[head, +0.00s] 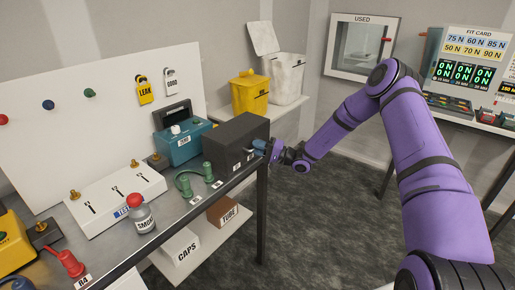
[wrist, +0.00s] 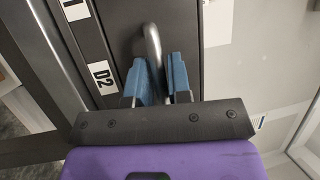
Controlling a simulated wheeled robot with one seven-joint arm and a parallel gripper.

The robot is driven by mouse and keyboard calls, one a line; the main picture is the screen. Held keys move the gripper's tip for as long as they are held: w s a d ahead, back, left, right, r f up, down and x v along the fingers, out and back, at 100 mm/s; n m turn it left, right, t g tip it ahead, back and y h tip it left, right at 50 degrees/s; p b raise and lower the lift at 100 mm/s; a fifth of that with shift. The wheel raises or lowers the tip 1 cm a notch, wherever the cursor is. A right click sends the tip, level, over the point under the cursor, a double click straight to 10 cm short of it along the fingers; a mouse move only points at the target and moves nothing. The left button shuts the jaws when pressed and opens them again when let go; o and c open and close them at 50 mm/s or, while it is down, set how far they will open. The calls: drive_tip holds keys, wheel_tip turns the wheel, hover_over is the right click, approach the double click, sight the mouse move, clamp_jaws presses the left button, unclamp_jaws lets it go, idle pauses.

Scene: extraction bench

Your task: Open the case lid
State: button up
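A teal case (head: 182,146) with a small label stands on the bench, with a white knob-like item on top and a dark panel standing up behind it. I cannot tell for sure whether that panel is its lid. My gripper (head: 260,145) is to the right of the case, at the front of a dark grey drawer box (head: 236,136). In the wrist view my gripper's blue fingers (wrist: 157,80) sit close on both sides of a bent metal handle (wrist: 152,42) and appear shut on it. The drawer front beside it bears a D2 label (wrist: 101,77).
Yellow (head: 250,92) and white (head: 287,78) bins stand behind. Open floor (head: 330,215) lies right of the bench.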

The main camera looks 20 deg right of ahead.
clamp_jaws()
drive_tip(key=shift+r, duration=0.1)
